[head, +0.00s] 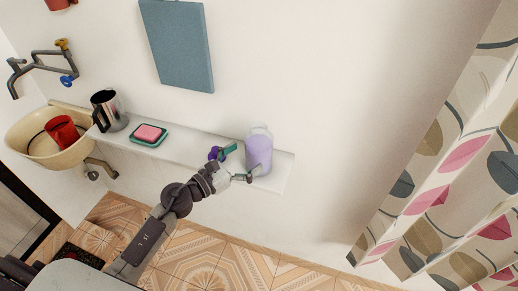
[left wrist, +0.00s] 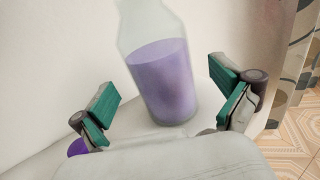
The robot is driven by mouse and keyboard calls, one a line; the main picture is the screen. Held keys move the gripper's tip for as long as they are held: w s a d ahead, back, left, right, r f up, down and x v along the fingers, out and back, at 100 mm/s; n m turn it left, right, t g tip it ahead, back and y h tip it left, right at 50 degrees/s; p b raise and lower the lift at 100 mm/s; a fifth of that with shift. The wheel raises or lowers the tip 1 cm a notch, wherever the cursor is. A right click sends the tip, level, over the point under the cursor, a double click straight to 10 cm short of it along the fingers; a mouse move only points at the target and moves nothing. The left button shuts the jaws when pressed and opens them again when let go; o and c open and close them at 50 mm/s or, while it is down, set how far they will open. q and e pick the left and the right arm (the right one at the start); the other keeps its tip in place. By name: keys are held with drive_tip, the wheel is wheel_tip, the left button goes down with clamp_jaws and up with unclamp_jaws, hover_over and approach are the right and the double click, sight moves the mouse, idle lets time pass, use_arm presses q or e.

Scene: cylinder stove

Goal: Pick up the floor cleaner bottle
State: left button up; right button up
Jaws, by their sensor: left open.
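The floor cleaner bottle (head: 258,152) holds purple liquid under a clear upper part and stands upright near the right end of the white ledge. In the left wrist view the bottle (left wrist: 162,82) stands ahead of the fingers, its top cut off by the frame. My left gripper (head: 239,162) is open at the bottle's left and front side. In the left wrist view its green-padded fingers (left wrist: 164,102) are spread to either side of the bottle's lower part, with a gap showing on each side. My right gripper is not in view.
On the ledge (head: 190,149), left of the bottle, are a pink sponge on a green dish (head: 149,134) and a metal jug (head: 109,110). A small purple object (head: 214,153) shows by the gripper. A sink (head: 25,131) holds a red cup (head: 62,131). A curtain (head: 450,180) hangs at right.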

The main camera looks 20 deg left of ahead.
sight(259, 136)
use_arm(q)
drive_tip(key=p+x, duration=0.1)
drive_tip(key=x, duration=0.3)
drive_tip(key=shift+w+d+f, duration=0.1)
drive_tip(key=shift+w+f, duration=0.05)
drive_tip(key=shift+w, duration=0.15)
drive_tip(key=shift+w+d+f, duration=0.15)
drive_tip(key=shift+w, duration=0.15)
drive_tip(key=shift+s, duration=0.1)
drive_tip(key=shift+c, duration=0.2)
drive_tip(key=shift+c, duration=1.4)
drive_tip(key=c, duration=1.4)
wheel_tip(259, 136, up, 5)
drive_tip(key=shift+r+p, duration=0.1)
drive_tip(key=shift+p, duration=1.05)
drive_tip(key=s+d+r+p, duration=0.1)
drive_tip(key=d+r+p, duration=0.1)
drive_tip(key=d, duration=0.1)
drive_tip(key=s+d+r+p, duration=0.1)
drive_tip(key=d+r+p, duration=0.1)
drive_tip(key=d, duration=0.2)
drive_tip(key=d+r+p, duration=0.2)
drive_tip(key=d+p, duration=0.1)
drive_tip(key=d, duration=0.1)
drive_tip(key=shift+s+d, duration=0.1)
drive_tip(key=shift+s, duration=0.3)
